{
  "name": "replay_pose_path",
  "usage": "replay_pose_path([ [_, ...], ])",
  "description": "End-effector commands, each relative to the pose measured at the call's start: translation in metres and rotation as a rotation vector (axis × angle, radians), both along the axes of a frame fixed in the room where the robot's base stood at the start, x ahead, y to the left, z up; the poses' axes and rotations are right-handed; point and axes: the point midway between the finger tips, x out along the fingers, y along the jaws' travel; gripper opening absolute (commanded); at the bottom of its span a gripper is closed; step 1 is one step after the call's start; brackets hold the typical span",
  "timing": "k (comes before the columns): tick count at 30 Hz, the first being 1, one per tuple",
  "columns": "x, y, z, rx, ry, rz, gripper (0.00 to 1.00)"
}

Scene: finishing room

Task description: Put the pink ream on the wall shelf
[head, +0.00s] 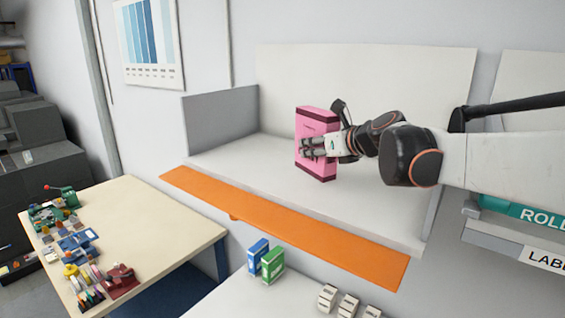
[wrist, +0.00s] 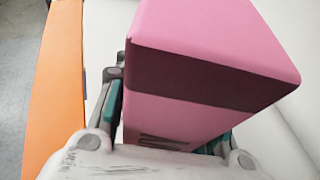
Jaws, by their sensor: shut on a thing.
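The pink ream (head: 315,124), a block with dark maroon bands, stands upright over the wall shelf (head: 285,160), a pale ledge with a grey left end panel. My gripper (head: 322,146) is shut on the ream from the right side in the head view. In the wrist view the pink ream (wrist: 205,35) fills the middle, with fingers of my gripper (wrist: 168,125) on both its sides. I cannot tell whether its underside touches the shelf. Its far face is hidden.
An orange strip (head: 285,226) runs along the shelf's front edge. A table (head: 150,225) with several small tools stands at left. Blue (head: 258,254) and green (head: 273,263) boxes stand below the shelf. The shelf looks bare around the ream.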

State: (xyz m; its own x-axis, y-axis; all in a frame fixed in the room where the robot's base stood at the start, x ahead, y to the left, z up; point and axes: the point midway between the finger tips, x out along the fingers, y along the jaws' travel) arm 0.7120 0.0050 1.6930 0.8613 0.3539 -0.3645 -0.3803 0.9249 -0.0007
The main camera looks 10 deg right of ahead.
Motion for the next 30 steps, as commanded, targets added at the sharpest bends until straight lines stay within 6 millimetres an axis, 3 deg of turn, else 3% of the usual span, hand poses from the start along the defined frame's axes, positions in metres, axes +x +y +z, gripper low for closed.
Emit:
replay_pose_path([
  [18,0.001,0.0,-0.052,0.001,-0.001,-0.001,0.0],
  [30,0.0,0.0,-0.057,0.001,-0.001,0.0,0.0],
])
